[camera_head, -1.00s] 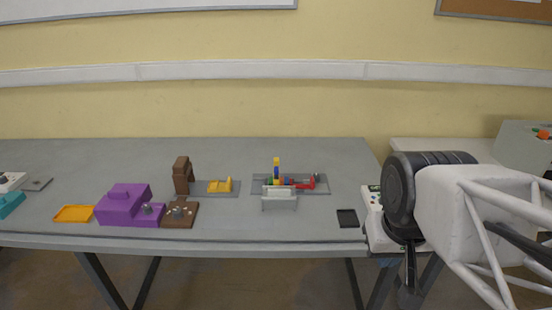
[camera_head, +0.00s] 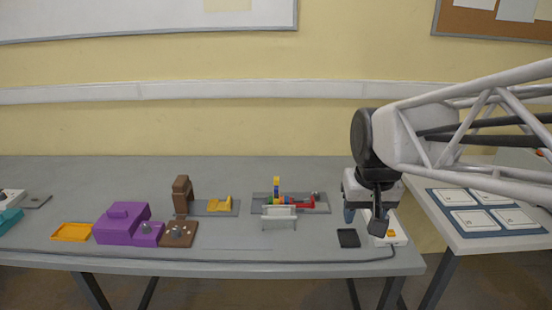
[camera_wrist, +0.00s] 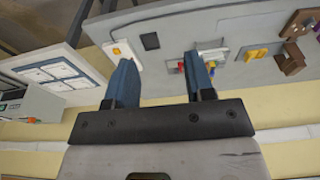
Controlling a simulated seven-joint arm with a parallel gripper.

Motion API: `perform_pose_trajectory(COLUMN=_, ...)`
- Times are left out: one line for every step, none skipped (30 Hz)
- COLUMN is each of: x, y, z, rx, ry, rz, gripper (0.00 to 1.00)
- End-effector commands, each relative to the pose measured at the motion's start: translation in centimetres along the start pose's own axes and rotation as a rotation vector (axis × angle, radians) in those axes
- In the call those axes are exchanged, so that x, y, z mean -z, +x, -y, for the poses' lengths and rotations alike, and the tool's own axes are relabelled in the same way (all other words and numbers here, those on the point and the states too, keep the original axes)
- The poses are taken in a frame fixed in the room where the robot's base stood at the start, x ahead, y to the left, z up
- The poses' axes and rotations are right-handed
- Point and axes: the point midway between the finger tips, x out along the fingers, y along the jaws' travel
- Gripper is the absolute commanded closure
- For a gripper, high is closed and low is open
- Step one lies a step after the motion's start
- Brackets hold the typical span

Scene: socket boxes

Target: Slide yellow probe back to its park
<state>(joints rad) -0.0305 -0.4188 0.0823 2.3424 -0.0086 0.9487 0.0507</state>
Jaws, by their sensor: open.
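A post with a yellow top and a blue section (camera_head: 276,185) stands upright on a grey base plate (camera_head: 322,206) at the middle right of the table. It appears to be the yellow probe, but it is too small to be sure. A small yellow part also shows in the wrist view (camera_wrist: 211,66). A red piece (camera_head: 301,198) lies beside the post, and a white stand (camera_head: 279,211) is in front, hiding part of the fixture. I cannot make out the park. My gripper (camera_head: 364,220) is open and empty, to the right of the fixture; its blue fingers show in the wrist view (camera_wrist: 162,68).
A black pad (camera_head: 348,238) and a white box with an orange switch (camera_head: 391,236) lie near my gripper. Further left are a yellow piece (camera_head: 220,203), a brown block (camera_head: 182,194), a purple block (camera_head: 122,222) and an orange tray (camera_head: 71,232). A second table stands right.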

Motion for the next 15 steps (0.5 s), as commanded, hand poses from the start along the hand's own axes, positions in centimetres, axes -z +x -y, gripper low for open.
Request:
perform_pose_trajectory(x=1.3, y=0.1, z=0.2, rx=0.001, ry=-0.001, rz=0.006, gripper=0.51)
perform_pose_trajectory(x=1.9, y=0.2, z=0.4, rx=0.001, ry=-0.002, rz=0.008, gripper=0.51)
perform_pose_trajectory(x=2.9, y=0.3, z=0.6, rx=0.001, ry=-0.002, rz=0.012, gripper=0.51)
perform_pose_trajectory(x=3.6, y=0.3, z=0.7, rx=0.002, ry=-0.002, rz=0.014, gripper=0.51)
perform_pose_trajectory(x=4.2, y=0.4, z=0.8, rx=0.002, ry=-0.002, rz=0.017, gripper=0.51)
perform_pose_trajectory(x=5.2, y=0.5, z=1.0, rx=0.002, ry=-0.002, rz=0.020, gripper=0.51)
perform_pose_trajectory(x=5.9, y=0.6, z=1.2, rx=0.003, ry=-0.002, rz=0.022, gripper=0.51)
perform_pose_trajectory(x=6.5, y=0.7, z=1.3, rx=0.003, ry=-0.002, rz=0.025, gripper=0.51)
perform_pose_trajectory(x=7.5, y=0.8, z=1.5, rx=0.003, ry=-0.002, rz=0.028, gripper=0.51)
perform_pose_trajectory(x=8.2, y=1.0, z=1.7, rx=0.004, ry=-0.002, rz=0.030, gripper=0.51)
perform_pose_trajectory(x=8.9, y=1.1, z=1.8, rx=0.004, ry=-0.003, rz=0.033, gripper=0.51)
perform_pose_trajectory(x=9.8, y=1.3, z=2.0, rx=0.004, ry=-0.003, rz=0.036, gripper=0.51)
perform_pose_trajectory(x=10.5, y=1.5, z=2.2, rx=0.004, ry=-0.004, rz=0.039, gripper=0.51)
perform_pose_trajectory(x=11.1, y=1.6, z=2.4, rx=0.005, ry=-0.004, rz=0.041, gripper=0.51)
perform_pose_trajectory(x=12.1, y=1.9, z=2.6, rx=0.005, ry=-0.005, rz=0.044, gripper=0.51)
